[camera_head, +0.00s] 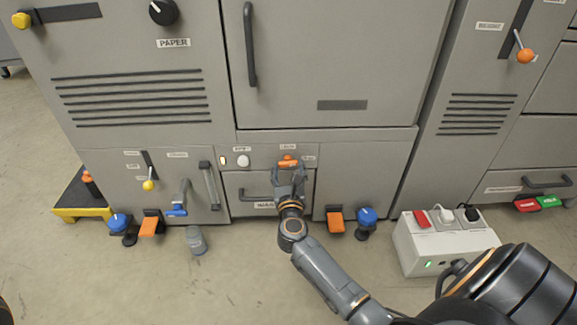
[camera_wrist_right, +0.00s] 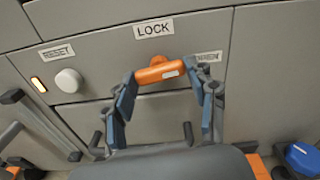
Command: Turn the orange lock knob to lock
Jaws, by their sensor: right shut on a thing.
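The orange lock knob (camera_head: 287,162) is on the grey panel below the large door, under a small label. In the right wrist view the orange knob (camera_wrist_right: 160,70) lies nearly level, tilted slightly, below the LOCK label (camera_wrist_right: 154,29), with a smaller label on each side. My right gripper (camera_head: 288,168) is at the knob, shut on it. In the right wrist view its two fingers (camera_wrist_right: 163,80) stand at the knob's left and right ends. My left gripper is not in view.
A white button (camera_head: 243,161) and a lit indicator sit left of the knob. A drawer with a dark handle (camera_head: 257,194) is below. Orange pedals (camera_head: 335,222) and blue knobs (camera_head: 367,217) stand low on both sides. A white power box (camera_head: 420,262) is on the floor at right.

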